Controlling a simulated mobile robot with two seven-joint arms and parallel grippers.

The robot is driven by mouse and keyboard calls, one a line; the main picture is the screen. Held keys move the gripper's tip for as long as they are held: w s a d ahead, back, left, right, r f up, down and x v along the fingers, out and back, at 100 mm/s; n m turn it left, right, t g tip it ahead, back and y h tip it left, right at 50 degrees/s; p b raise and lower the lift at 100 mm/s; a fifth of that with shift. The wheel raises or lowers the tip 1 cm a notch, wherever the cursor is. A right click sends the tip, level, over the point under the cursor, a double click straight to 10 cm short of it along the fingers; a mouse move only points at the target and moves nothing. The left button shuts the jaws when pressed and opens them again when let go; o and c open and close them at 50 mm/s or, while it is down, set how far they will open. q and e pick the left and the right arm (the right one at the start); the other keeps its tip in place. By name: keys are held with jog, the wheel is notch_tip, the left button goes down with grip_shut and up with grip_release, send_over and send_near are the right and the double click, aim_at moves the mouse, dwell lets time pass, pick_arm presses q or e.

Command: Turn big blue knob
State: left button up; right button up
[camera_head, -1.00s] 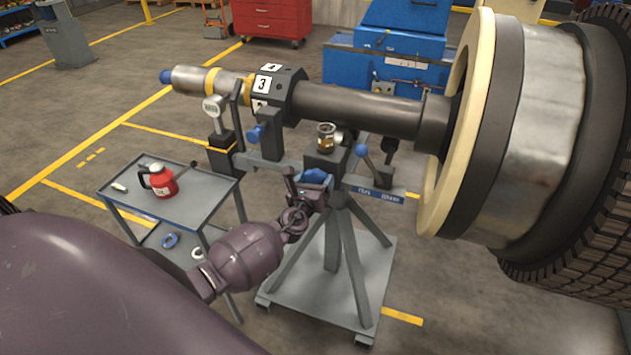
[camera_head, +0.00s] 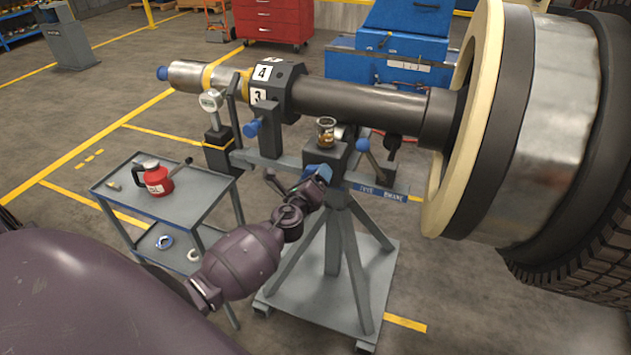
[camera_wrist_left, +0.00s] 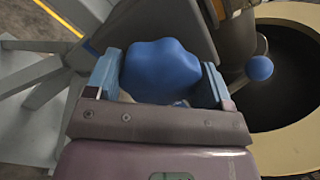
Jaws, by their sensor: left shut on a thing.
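The big blue knob (camera_wrist_left: 160,70) sits between the two fingers of my left gripper (camera_wrist_left: 160,83) in the left wrist view. The fingers are closed on its sides. In the head view, the left gripper (camera_head: 317,182) is at the stand's front, below the shaft, and mostly covers the knob (camera_head: 321,170). The grey rotor stand (camera_head: 338,230) has splayed legs on a wheeled base. The dark shaft (camera_head: 355,108) rests above it, with a collar (camera_head: 283,88) showing faces 4 and 3. My right gripper is not in view.
A small blue ball-ended lever (camera_head: 363,145) is right of the knob, and another blue knob (camera_head: 251,129) is at left. A glass jar (camera_head: 326,131) stands above the gripper. A grey cart (camera_head: 185,205) with a red jug (camera_head: 157,180) stands left. A large wheel (camera_head: 540,120) is at right.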

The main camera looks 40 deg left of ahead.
pick_arm(q)
jog(key=shift+f+n+b, duration=0.1)
jog(key=shift+n+b, duration=0.25)
jog(key=shift+n, duration=0.75)
jog(key=o, duration=0.9)
jog(key=shift+v, duration=5.45)
jog(key=shift+a, duration=0.1)
